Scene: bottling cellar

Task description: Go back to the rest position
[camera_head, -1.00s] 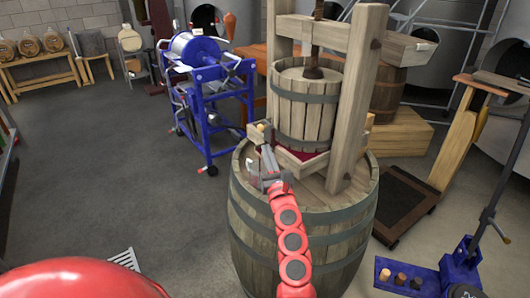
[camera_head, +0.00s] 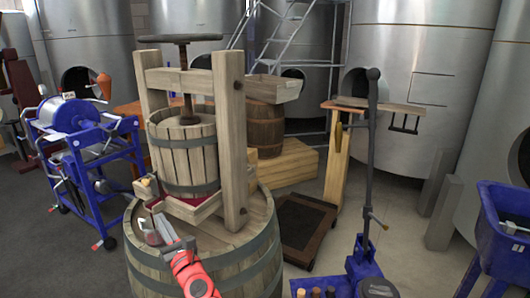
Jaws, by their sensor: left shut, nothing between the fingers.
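My left gripper (camera_head: 157,231) is at the end of a red arm that comes up from the bottom of the head view. It is shut and empty, close above the top of the large wooden barrel (camera_head: 235,250). It is just in front of the wooden press (camera_head: 188,150) that stands on this barrel. I cannot tell whether the gripper touches the barrel top. My right gripper is not in view.
A blue wheeled machine (camera_head: 85,150) stands to the left of the barrel. A blue corker stand (camera_head: 366,200) and a black platform (camera_head: 303,228) are to the right. A blue bin (camera_head: 503,225) is at the right edge. Grey floor shows between them.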

